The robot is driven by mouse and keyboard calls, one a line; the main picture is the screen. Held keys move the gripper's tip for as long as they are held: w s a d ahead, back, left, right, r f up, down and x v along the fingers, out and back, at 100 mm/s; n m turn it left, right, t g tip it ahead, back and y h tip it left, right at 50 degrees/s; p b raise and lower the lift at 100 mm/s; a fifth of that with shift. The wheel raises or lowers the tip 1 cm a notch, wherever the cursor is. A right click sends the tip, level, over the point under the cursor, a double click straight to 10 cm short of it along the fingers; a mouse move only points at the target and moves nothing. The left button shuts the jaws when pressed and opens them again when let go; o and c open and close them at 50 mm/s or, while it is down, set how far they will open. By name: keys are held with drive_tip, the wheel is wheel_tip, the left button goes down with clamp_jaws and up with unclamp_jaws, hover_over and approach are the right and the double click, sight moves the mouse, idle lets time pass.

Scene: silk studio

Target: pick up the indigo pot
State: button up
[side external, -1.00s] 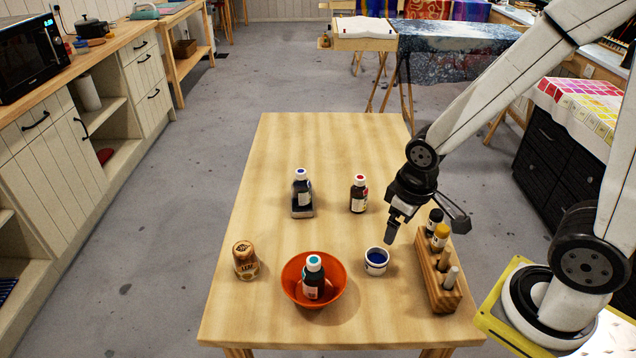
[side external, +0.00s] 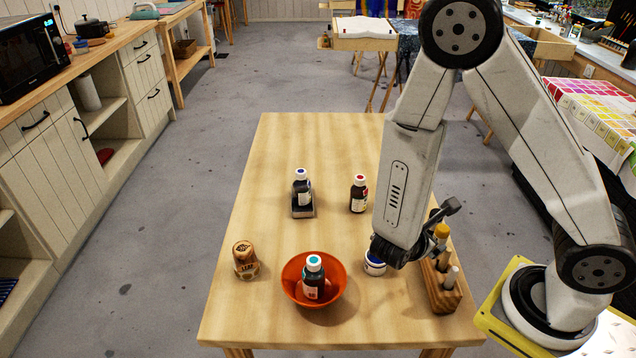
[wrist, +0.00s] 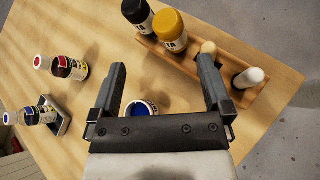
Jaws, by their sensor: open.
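The indigo pot is a small white pot with dark blue contents. It stands on the table in the side view (side external: 375,267), partly covered by my arm. In the wrist view the pot (wrist: 141,106) shows between the fingers, nearer the left one, its lower part hidden by the gripper body. My gripper (wrist: 162,70) is open with nothing between its fingertips. In the side view the fingers are hidden behind my arm, so I cannot tell their exact height over the pot.
A wooden rack (side external: 438,289) with several items stands right of the pot. An orange bowl (side external: 290,289) with a teal-capped bottle (side external: 314,277) stands left.

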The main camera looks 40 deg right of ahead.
drive_tip(key=w+a+f+n+t, duration=0.3)
drive_tip(key=w+n+t, duration=0.1)
drive_tip(key=n+t, duration=0.35)
drive_tip(key=n+t+y, duration=0.3)
drive_tip(key=n+y, duration=0.1)
drive_tip(key=n, duration=0.2)
approach(373, 253)
drive_tip(key=shift+d+r, duration=0.4)
drive_tip(key=shift+r, duration=0.2)
drive_tip(key=shift+s+a+f+n+t+y, duration=0.3)
drive_tip(key=shift+a+f+n+y, duration=0.1)
drive_tip(key=shift+f+n+y, duration=0.1)
drive_tip(key=shift+r, duration=0.1)
drive_tip(key=shift+w+d, duration=0.1)
drive_tip(key=shift+w, duration=0.05)
drive_tip(key=shift+x, duration=1.15)
drive_tip(key=shift+w+d, duration=0.1)
drive_tip(key=shift+x, duration=2.5)
